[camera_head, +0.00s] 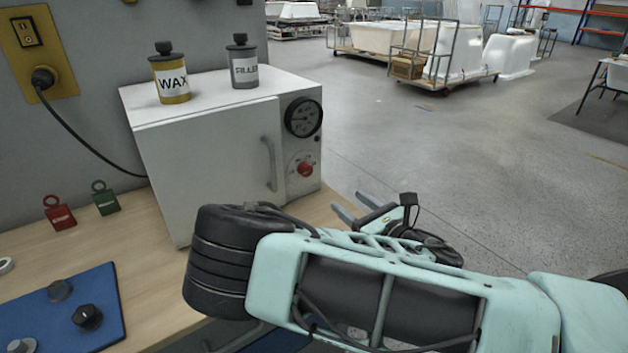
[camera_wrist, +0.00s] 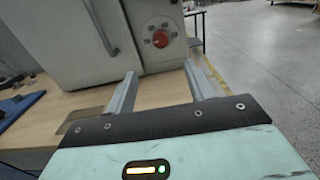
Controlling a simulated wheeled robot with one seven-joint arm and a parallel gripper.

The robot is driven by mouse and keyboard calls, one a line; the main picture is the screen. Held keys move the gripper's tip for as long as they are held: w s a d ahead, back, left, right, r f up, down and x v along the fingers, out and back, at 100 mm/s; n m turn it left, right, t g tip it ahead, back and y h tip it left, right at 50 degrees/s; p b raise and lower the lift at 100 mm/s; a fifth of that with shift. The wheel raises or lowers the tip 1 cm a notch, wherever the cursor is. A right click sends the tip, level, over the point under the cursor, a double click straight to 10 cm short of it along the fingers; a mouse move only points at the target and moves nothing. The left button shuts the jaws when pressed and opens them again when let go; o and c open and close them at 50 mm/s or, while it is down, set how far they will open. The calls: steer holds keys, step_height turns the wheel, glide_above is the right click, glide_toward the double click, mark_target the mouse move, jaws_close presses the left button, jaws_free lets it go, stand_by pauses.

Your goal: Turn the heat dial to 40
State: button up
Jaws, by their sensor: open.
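The heat dial is a red knob (camera_head: 305,169) on the lower right front of a white oven-like box (camera_head: 210,150). A printed scale rings it, but its numbers are too small to read. In the wrist view the red knob (camera_wrist: 160,39) sits ahead of my fingers, above the gap between them. My gripper (camera_head: 352,203) is in front of the box and to the right of the knob in the head view. In the wrist view my gripper (camera_wrist: 162,80) is open and empty, its two fingers apart and not touching the knob.
A round gauge (camera_head: 303,117) is above the knob and a vertical handle (camera_head: 268,163) is to its left. A wax can (camera_head: 169,75) and a filler can (camera_head: 242,63) stand on the box.

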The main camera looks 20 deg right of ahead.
mark_target(308, 171)
steer(key=shift+w+a+f+b, duration=0.2)
steer(key=shift+w+f+b, duration=0.25)
steer(key=shift+b, duration=0.6)
steer(key=p+x, duration=0.1)
steer(key=x, duration=0.4)
steer(key=p+x, duration=0.1)
steer(key=x, duration=0.4)
steer(key=p+x, duration=0.1)
steer(key=x, duration=0.3)
steer(key=shift+w+a+r+p, duration=0.1)
steer(key=shift+w+r+p, duration=0.25)
steer(key=shift+w, duration=0.05)
steer(key=c, duration=1)
